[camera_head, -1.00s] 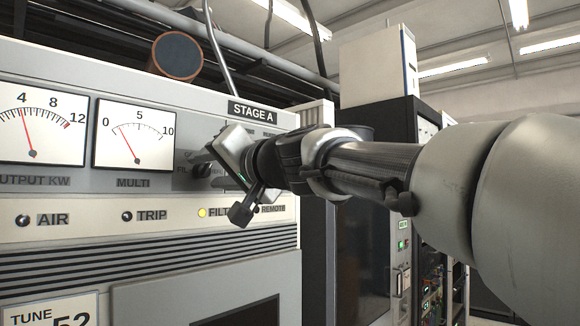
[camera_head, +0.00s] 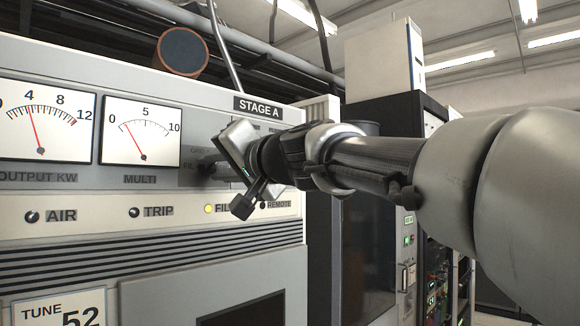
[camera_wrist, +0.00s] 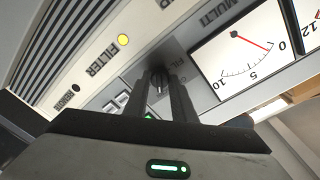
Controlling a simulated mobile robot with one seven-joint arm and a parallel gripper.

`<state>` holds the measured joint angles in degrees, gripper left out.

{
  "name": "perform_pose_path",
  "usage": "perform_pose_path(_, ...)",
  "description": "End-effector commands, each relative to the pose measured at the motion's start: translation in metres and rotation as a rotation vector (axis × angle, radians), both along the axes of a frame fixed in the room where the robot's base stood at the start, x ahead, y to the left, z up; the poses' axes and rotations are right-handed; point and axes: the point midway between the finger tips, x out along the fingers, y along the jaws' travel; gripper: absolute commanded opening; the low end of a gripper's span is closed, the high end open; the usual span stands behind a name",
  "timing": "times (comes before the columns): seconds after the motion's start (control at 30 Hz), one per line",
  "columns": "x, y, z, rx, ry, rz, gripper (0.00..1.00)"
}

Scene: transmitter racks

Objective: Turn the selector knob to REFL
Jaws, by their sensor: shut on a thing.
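The dark selector knob (camera_wrist: 157,82) sits on the grey panel right of the MULTI meter (camera_head: 141,131). In the wrist view my gripper (camera_wrist: 163,80) has its two dark fingers around the knob, closed on it. In the head view my gripper (camera_head: 212,166) reaches the panel from the right and its body covers most of the knob and the right-hand position labels. Some label letters show left of the knob, partly faded. A white label beside the fingers in the wrist view is only partly readable, so I cannot tell which position the knob points to.
The OUTPUT KW meter (camera_head: 42,122) is at the left. Below are indicator lamps; the amber FILTER lamp (camera_head: 208,209) is lit. The STAGE A plate (camera_head: 258,108) is above my gripper. A dark cabinet (camera_head: 369,240) stands behind my arm at the right.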

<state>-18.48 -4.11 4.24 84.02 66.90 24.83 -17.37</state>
Motion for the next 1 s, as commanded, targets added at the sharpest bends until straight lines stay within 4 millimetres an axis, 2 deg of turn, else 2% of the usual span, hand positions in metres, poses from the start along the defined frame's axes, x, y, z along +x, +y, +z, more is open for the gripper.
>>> perform_pose_path(1.0, 0.0008, -0.0009, 0.0033, 0.546, 0.641, -0.001, 0.01)
